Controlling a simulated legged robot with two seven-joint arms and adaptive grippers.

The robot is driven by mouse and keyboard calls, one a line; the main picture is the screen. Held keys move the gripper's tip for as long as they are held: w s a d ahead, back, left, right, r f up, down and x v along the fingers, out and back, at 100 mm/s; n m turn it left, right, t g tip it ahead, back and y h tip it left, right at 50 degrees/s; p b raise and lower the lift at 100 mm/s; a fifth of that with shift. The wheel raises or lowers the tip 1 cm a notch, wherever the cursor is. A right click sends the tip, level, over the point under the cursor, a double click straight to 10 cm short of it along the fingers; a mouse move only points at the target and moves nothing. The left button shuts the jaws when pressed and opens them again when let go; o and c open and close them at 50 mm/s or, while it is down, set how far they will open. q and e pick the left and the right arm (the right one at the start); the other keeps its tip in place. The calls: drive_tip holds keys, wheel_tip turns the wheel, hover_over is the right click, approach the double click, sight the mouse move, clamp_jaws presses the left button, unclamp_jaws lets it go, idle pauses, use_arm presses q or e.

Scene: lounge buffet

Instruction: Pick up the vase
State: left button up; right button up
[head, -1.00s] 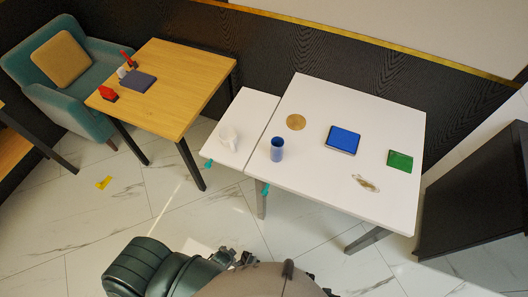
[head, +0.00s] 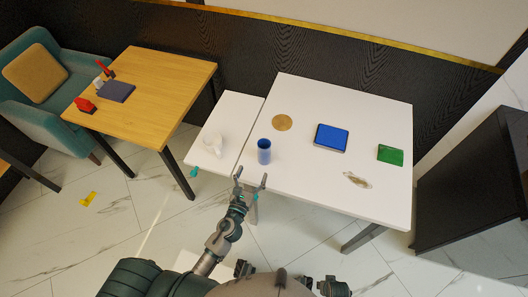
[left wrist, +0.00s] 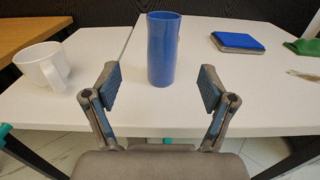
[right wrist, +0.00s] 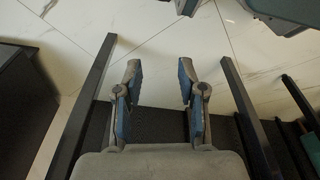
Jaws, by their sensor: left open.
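The vase (head: 264,151) is a blue cylinder standing upright on the white table, near its front left edge. In the left wrist view the vase (left wrist: 163,50) stands straight ahead, between and beyond the fingertips. My left gripper (head: 251,182) is open and empty, just short of the table's front edge, with the vase a little farther on; it also shows in the left wrist view (left wrist: 159,88). My right gripper (right wrist: 160,80) is open and empty in the right wrist view, over the floor and away from the table.
A white mug (head: 212,143) stands left of the vase on the narrower white table (head: 228,110). A round tan disc (head: 282,122), a blue book-like item (head: 331,137), a green item (head: 390,154) and a pale scrap (head: 356,180) lie on the larger table (head: 310,190). A dark cabinet (head: 470,180) stands at right.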

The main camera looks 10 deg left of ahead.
sight(262, 154)
use_arm(q)
drive_tip(key=w, duration=0.7)
drive_tip(key=shift+d, duration=0.3)
drive_tip(key=w, duration=0.4)
drive_tip(key=shift+w+d+f, duration=0.1)
drive_tip(key=shift+w+d, duration=0.1)
drive_tip(key=shift+d, duration=0.2)
drive_tip(key=shift+w, duration=0.35)
drive_tip(key=shift+s, duration=0.1)
drive_tip(key=shift+c, duration=0.5)
drive_tip(key=c, duration=1.2)
drive_tip(key=shift+c, duration=0.7)
use_arm(e)
drive_tip(key=shift+f, duration=0.15)
